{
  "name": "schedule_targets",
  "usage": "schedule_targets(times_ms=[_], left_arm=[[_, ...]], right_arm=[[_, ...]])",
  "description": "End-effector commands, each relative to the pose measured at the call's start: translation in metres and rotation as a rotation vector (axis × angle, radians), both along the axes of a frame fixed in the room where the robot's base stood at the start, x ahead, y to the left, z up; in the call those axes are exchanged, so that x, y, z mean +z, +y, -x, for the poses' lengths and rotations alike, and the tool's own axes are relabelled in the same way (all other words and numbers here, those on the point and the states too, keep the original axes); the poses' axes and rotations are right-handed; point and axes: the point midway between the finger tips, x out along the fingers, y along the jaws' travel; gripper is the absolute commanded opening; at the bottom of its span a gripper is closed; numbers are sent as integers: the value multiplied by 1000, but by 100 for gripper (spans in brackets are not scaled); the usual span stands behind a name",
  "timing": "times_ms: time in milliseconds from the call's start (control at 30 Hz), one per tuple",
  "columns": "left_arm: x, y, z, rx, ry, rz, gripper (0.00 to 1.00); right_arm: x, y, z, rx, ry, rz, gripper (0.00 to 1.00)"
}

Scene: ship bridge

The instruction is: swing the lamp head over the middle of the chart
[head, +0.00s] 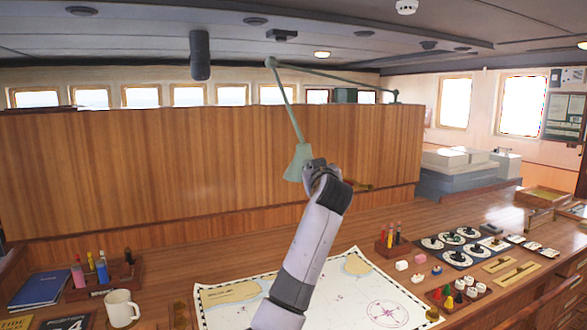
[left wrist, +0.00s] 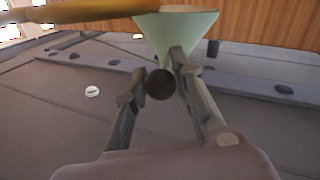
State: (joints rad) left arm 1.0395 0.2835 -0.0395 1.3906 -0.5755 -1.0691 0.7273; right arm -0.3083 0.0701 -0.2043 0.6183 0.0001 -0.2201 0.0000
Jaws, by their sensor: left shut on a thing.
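The green lamp head (head: 298,162) hangs from a jointed green lamp arm (head: 290,105) in front of the wood panel. In the head view it appears above and behind the chart's far edge. The chart (head: 345,288) lies flat on the desk, and my forearm hides part of its middle. My left gripper (head: 322,172) is at the lamp head's lower right, shut on it. In the left wrist view the lamp head (left wrist: 182,32) is just beyond my fingers (left wrist: 160,84), and a dark round knob shows between them. My right gripper is not in view.
A white mug (head: 121,308) and a pen holder (head: 103,275) stand left of the chart. A pencil block (head: 393,242), dials (head: 455,245) and small coloured pieces (head: 458,293) stand to its right. The wood panel (head: 170,160) rises behind the desk.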

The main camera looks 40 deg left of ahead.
Motion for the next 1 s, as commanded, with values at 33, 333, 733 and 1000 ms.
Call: schedule_targets(times_ms=[33,333,733,1000], left_arm=[[-3,-4,-9,16,6,6,0],[1,-31,-37,66,7,-14,0],[4,-40,-44,74,4,-28,0],[4,-41,-44,73,4,-28,28]], right_arm=[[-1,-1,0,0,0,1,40],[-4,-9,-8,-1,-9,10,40],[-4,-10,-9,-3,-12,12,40],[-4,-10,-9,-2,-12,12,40]])
